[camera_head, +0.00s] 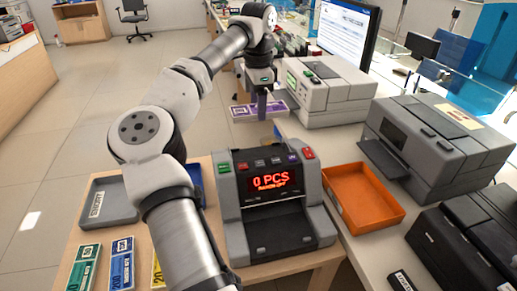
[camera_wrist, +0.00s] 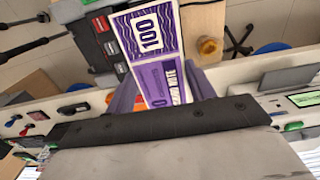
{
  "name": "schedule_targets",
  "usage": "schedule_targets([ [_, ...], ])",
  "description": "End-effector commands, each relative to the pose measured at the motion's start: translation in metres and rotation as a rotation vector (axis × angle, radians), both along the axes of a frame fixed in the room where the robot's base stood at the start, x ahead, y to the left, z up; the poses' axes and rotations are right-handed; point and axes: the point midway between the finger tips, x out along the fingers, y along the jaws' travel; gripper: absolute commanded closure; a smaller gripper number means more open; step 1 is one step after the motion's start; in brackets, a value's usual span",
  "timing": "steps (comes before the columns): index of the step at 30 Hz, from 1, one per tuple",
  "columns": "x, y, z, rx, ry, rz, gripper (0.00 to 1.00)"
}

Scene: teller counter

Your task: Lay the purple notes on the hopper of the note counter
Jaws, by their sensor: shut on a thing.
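The purple notes (camera_head: 243,112) are a flat bundle held in the air behind the note counter (camera_head: 228,190), near the counter edge. My gripper (camera_head: 262,108) is shut on their right part and points down. In the wrist view, the purple notes (camera_wrist: 150,45), marked 100, lie between my fingers (camera_wrist: 165,90). The note counter is dark grey with a red display reading 0 PCS and a row of buttons on top. Its buttons also show at the upper left of the wrist view (camera_wrist: 103,25). The notes are apart from the machine in the head view. I cannot clearly make out its hopper.
An orange tray (camera_head: 335,172) stands right of the note counter, and a grey tray (camera_head: 100,217) left. Green (camera_head: 84,268), blue (camera_head: 121,265) and yellow (camera_head: 157,272) notes lie at front left. Grey machines (camera_head: 330,95) (camera_head: 455,125) and a monitor (camera_head: 348,25) stand at right.

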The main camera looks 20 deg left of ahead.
Motion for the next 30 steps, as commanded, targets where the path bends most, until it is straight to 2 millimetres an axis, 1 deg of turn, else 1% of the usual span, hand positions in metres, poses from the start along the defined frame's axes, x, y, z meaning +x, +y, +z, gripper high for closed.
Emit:
schedule_targets([
  [1,-0.001,0.000,-0.013,-0.001,0.004,-0.002,0.70],
  [3,-0.001,0.000,-0.032,-0.004,0.004,-0.004,0.70],
  [6,-0.001,0.000,-0.058,-0.004,0.003,-0.003,0.70],
  [9,-0.001,-0.001,-0.079,-0.003,0.002,-0.003,0.70],
  [12,0.000,0.000,-0.093,-0.002,0.000,-0.002,0.70],
  [17,0.000,0.000,-0.104,-0.001,-0.001,-0.002,0.70],
  [20,-0.001,0.000,-0.114,-0.001,0.000,-0.003,0.70],
  [25,-0.001,-0.001,-0.139,-0.003,0.001,-0.003,0.70],
  [27,-0.001,-0.001,-0.144,-0.001,-0.001,-0.004,0.70],
  [30,0.000,-0.001,-0.145,0.000,-0.001,-0.003,0.70],
])
